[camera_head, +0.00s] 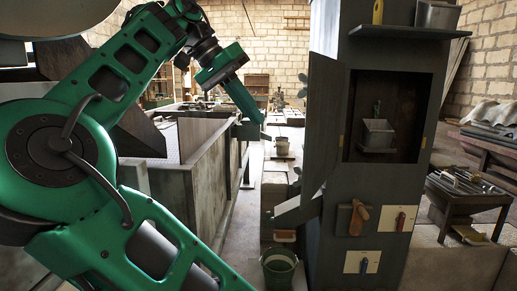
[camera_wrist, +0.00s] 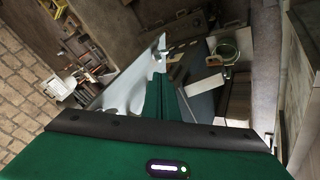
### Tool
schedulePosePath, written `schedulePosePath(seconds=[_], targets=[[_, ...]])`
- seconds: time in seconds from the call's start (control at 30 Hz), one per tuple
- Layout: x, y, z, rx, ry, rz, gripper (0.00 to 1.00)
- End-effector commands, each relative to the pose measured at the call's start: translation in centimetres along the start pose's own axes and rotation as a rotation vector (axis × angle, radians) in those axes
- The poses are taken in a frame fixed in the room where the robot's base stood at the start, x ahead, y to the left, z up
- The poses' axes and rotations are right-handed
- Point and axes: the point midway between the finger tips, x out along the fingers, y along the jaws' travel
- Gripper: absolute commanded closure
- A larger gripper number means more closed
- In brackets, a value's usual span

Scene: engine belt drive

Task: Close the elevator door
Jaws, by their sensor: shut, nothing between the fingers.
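The elevator (camera_head: 383,200) is a tall grey cabinet right of centre in the head view. Its front opening is uncovered, and a grey metal bucket (camera_head: 377,134) shows inside. A narrow grey panel (camera_head: 320,115) stands along the cabinet's left side, seen nearly edge-on; it looks like the open door, but I cannot tell for sure. My gripper (camera_head: 262,122) is left of the cabinet and apart from it, pointing down and right. In the wrist view my gripper (camera_wrist: 165,95) has its green fingers together and empty. A pale panel behind them cannot be identified clearly.
A bucket (camera_head: 279,268) stands on the floor left of the cabinet's base. A grey chute (camera_head: 298,209) juts left from the cabinet. Grey walled bins (camera_head: 205,175) stand left of the aisle. A tool table (camera_head: 470,190) is at right. A shelf (camera_head: 410,33) juts out above the opening.

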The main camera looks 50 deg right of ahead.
Motion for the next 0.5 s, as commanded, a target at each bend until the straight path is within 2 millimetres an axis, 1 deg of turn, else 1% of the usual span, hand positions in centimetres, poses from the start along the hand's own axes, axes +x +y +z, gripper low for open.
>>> schedulePosePath(seconds=[0.17, 0.27, 0.37, 0.5], targets=[[0.3, -0.4, -0.4, 0.006, -0.01, 0.023, 1.0], [1.1, -0.4, -0.4, 0.005, -0.011, 0.023, 1.0], [2.4, -0.4, -0.4, 0.005, -0.013, 0.023, 1.0], [5.0, -0.3, -0.3, 0.005, -0.014, 0.023, 1.0]])
